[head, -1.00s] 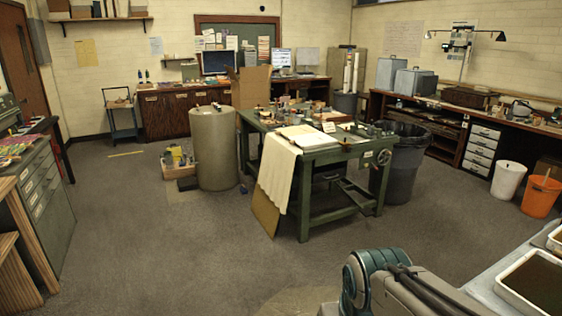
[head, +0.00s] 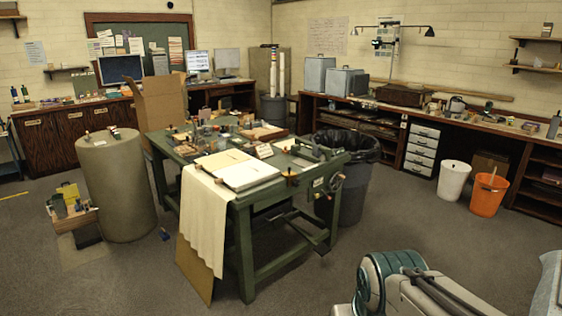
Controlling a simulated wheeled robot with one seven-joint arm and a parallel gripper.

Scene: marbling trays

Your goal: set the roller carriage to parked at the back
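A green work table (head: 241,212) stands in the middle of the room. Grey metal parts (head: 318,152) and a small handwheel (head: 337,182) are at its right end. These may belong to the roller carriage, but I cannot tell for sure or read its position. An open white book or paper stack (head: 238,170) lies on the near part of the table, with a cream cloth (head: 203,215) hanging over the front. My gripper is not in view; only part of my arm shows at the bottom right.
A grey drum (head: 117,190) and a box of bottles (head: 72,214) stand left of the table. A dark bin (head: 357,170) is at its right. White (head: 453,180) and orange (head: 489,194) buckets stand by the right bench. Floor is open at the front and right.

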